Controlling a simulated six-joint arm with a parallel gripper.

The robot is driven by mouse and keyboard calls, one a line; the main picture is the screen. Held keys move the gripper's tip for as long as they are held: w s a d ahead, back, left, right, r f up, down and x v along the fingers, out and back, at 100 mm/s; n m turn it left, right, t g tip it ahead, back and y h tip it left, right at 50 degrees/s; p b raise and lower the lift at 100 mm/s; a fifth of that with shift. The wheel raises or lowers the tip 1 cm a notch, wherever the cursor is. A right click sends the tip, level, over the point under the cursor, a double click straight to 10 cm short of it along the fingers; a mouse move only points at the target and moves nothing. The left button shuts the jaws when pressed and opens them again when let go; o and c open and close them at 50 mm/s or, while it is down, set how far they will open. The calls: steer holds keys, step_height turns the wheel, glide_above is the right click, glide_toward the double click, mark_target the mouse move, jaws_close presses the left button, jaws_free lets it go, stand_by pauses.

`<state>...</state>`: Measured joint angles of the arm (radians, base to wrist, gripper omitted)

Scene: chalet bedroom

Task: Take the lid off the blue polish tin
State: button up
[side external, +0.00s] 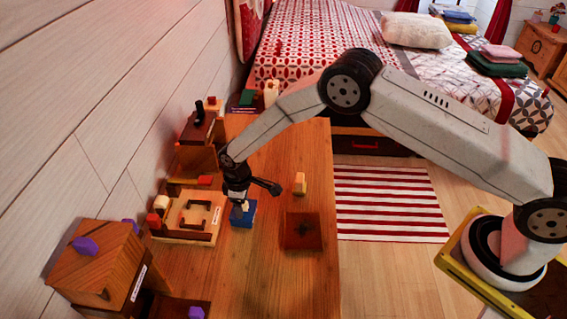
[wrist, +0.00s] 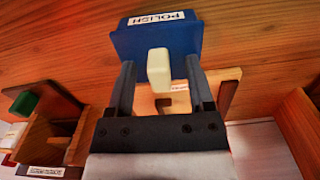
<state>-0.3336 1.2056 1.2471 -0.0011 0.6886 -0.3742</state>
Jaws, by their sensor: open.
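The blue polish tin (wrist: 155,42) stands on the wooden table, with a white label reading POLISH on it. A cream knob (wrist: 159,70) sticks out from the tin toward the wrist camera. In the side view the tin (side external: 243,214) is below my gripper (side external: 243,205), partly hidden by it. My gripper (wrist: 160,85) is open, its two dark fingers on either side of the knob, with visible gaps between knob and fingers. The seam between lid and tin cannot be made out.
A light wooden tray (side external: 210,238) with dark handle pieces stands just left of the tin. A dark red-brown square block (side external: 302,230) and a small orange-yellow block (side external: 300,184) are to the right. A wooden box with purple knobs (side external: 100,262) is at front left. The table's front middle is clear.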

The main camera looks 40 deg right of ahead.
jaws_close()
steer(key=shift+r, duration=0.75)
steer(key=s+d+r, duration=0.3)
steer(key=s+r, duration=0.8)
steer(key=s, duration=0.2)
steer(key=shift+s+d+r, duration=0.2)
steer(key=shift+d+r, duration=0.05)
steer(key=shift+d, duration=0.15)
